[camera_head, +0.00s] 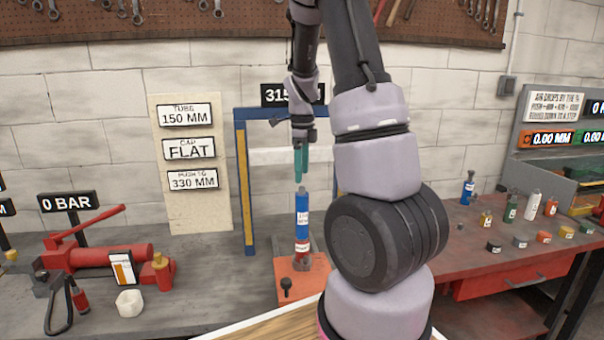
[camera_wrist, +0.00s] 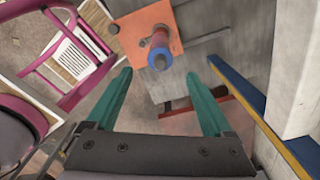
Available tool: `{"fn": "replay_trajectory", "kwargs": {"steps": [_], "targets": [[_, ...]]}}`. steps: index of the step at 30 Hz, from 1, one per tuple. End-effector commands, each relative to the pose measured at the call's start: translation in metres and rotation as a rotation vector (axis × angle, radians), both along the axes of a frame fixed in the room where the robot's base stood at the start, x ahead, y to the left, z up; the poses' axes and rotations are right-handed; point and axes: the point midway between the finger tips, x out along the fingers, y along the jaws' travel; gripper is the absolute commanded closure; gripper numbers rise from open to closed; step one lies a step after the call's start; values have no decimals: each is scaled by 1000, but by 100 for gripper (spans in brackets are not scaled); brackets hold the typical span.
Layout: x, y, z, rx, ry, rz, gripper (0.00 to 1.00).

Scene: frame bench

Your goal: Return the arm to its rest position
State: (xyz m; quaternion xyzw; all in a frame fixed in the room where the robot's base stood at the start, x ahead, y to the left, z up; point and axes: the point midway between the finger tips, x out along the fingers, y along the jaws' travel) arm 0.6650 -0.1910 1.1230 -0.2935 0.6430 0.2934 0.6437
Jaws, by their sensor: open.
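My gripper (camera_head: 300,160) has teal fingers and points down above a blue and red cylinder (camera_head: 302,225) in the head view. The cylinder stands upright on an orange-red base (camera_head: 297,275) inside a blue and yellow frame (camera_head: 243,190). In the wrist view my gripper (camera_wrist: 165,95) has its fingers spread wide with nothing between them. The blue-topped cylinder (camera_wrist: 160,58) shows beyond the fingertips, apart from them, on the orange plate (camera_wrist: 130,30). My arm hides the right part of the frame in the head view.
A red hand pump (camera_head: 105,257) and a white ring (camera_head: 129,303) sit on the left bench. Several small bottles and caps stand on the red bench (camera_head: 500,255) at right. A board with signs (camera_head: 190,160) stands left of the frame. The frame's blue beam (camera_wrist: 235,90) runs close to my right finger.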

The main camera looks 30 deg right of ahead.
Motion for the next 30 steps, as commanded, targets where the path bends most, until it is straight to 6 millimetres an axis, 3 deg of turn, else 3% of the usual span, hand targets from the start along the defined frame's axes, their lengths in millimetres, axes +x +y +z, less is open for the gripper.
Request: {"fn": "replay_trajectory", "kwargs": {"steps": [9,13,20,24,30], "targets": [[0,0,0,1,-1,1,14],[-3,6,12,15,-27,62,14],[-34,43,81,51,-193,471,14],[-65,67,124,19,-316,786,14],[-118,98,171,-115,-472,1234,14]]}}
